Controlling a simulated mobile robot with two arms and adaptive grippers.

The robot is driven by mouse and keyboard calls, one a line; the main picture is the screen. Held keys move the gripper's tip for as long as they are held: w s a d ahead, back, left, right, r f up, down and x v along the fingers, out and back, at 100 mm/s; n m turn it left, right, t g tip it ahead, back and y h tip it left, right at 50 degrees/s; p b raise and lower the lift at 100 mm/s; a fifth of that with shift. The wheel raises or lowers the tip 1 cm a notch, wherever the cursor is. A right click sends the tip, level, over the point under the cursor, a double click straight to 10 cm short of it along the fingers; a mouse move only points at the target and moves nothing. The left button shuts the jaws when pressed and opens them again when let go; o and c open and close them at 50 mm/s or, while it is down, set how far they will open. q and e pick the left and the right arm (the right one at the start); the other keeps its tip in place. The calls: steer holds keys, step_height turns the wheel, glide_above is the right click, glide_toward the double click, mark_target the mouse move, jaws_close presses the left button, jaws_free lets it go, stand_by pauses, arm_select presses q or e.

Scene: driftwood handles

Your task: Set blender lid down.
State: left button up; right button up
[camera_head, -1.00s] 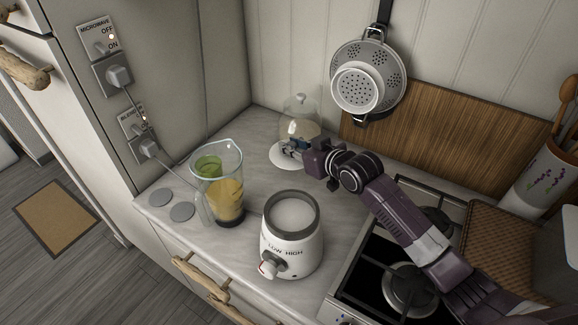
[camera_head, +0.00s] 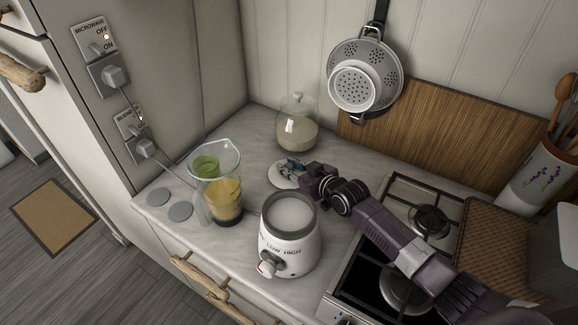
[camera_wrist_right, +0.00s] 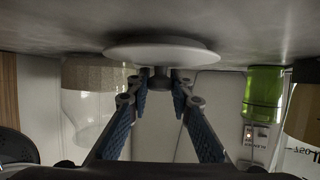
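The blender lid (camera_head: 281,178) is a white disc, low at the counter behind the blender base in the head view. In the right wrist view, which appears upside down, the lid (camera_wrist_right: 162,53) is level against or just off the counter; I cannot tell if it touches. My right gripper (camera_head: 291,166) is at the lid's top. In the wrist view its blue-padded fingers (camera_wrist_right: 163,82) close around the lid's small dark knob. The white blender base (camera_head: 291,245) stands in front. The clear blender jug (camera_head: 219,187), with yellow and green contents, stands left of it. My left gripper is not in view.
A glass jar (camera_head: 297,125) stands behind the lid against the wall. The gas stove (camera_head: 412,225) lies to the right, under my right arm. Two grey discs (camera_head: 169,204) lie at the counter's left edge. A colander (camera_head: 365,75) hangs above.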

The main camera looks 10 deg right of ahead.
steer(key=o, duration=0.4)
steer(key=shift+o, duration=0.2)
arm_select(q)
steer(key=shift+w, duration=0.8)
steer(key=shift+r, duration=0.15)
arm_select(e)
steer(key=shift+r, duration=0.15)
steer(key=b+v, duration=0.1)
steer(key=v, duration=0.9)
steer(key=shift+s+d, duration=0.2)
steer(key=shift+s+d+r, duration=0.25)
steer(key=shift+s+r, duration=0.1)
steer(key=shift+s, duration=0.25)
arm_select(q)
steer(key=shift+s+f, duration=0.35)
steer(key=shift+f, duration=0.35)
